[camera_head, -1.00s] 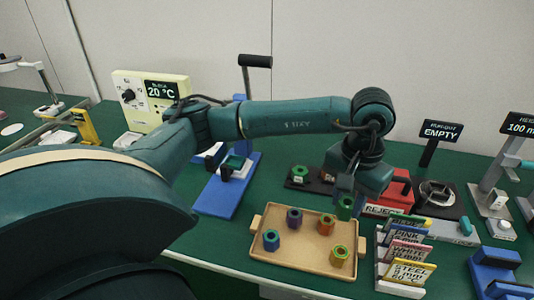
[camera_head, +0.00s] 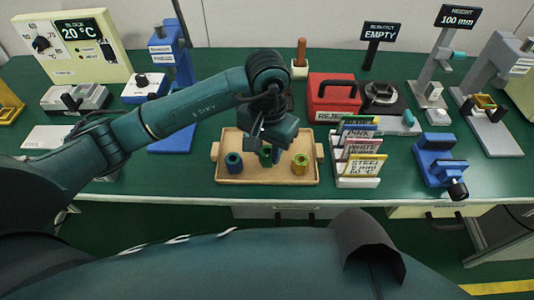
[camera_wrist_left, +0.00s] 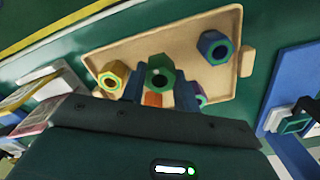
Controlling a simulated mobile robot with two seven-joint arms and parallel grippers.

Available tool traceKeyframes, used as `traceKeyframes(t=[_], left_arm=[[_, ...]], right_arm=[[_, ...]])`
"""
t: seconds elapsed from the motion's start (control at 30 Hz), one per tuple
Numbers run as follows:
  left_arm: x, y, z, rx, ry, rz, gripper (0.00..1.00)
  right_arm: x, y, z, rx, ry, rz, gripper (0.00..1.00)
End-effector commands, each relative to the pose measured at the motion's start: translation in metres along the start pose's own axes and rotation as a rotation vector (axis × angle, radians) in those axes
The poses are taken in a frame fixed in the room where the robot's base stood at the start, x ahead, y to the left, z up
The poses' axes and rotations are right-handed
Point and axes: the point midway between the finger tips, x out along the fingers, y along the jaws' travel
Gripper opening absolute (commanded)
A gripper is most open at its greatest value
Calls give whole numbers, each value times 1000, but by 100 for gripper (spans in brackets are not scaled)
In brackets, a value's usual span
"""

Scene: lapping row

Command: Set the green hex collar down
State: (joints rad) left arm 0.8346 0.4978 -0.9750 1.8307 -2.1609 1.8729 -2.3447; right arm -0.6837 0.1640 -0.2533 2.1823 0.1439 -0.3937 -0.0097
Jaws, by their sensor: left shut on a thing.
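My left gripper (camera_head: 268,150) is shut on the green hex collar (camera_head: 265,156), over the middle of the tan tray (camera_head: 270,179). In the left wrist view the collar (camera_wrist_left: 160,76) sits between the two fingers, its hole facing the camera. A blue collar (camera_head: 233,162) stands at the tray's left and a yellow one (camera_head: 300,163) at its right. The wrist view also shows an orange collar (camera_wrist_left: 152,100) and a purple collar (camera_wrist_left: 201,99), partly hidden by the fingers. I cannot tell whether the held collar touches the tray. My right gripper is not in view.
A rack of labelled cards (camera_head: 358,168) stands just right of the tray. Behind it are a red reject box (camera_head: 332,95) and a black burn-out unit (camera_head: 381,95). A blue device (camera_head: 438,160) stands farther right. The tray's front strip is bare.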

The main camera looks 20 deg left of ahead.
Motion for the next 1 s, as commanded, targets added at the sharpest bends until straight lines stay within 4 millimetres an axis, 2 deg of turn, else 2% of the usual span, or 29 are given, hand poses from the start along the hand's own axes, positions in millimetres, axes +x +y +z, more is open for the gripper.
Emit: traceKeyframes(t=[0.1,0.17,0.53,0.57,0.6,0.8,1.0], left_arm=[[19,1,1,0,-4,2,8],[24,0,1,0,-3,1,8],[30,0,0,1,0,0,8],[28,0,0,1,0,0,33],[28,0,0,0,0,0,36],[28,0,0,0,0,0,52],[28,0,0,0,-1,0,52]], right_arm=[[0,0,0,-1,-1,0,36],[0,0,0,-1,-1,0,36],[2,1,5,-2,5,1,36],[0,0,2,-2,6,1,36],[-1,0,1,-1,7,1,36],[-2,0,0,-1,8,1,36],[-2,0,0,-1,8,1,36]])
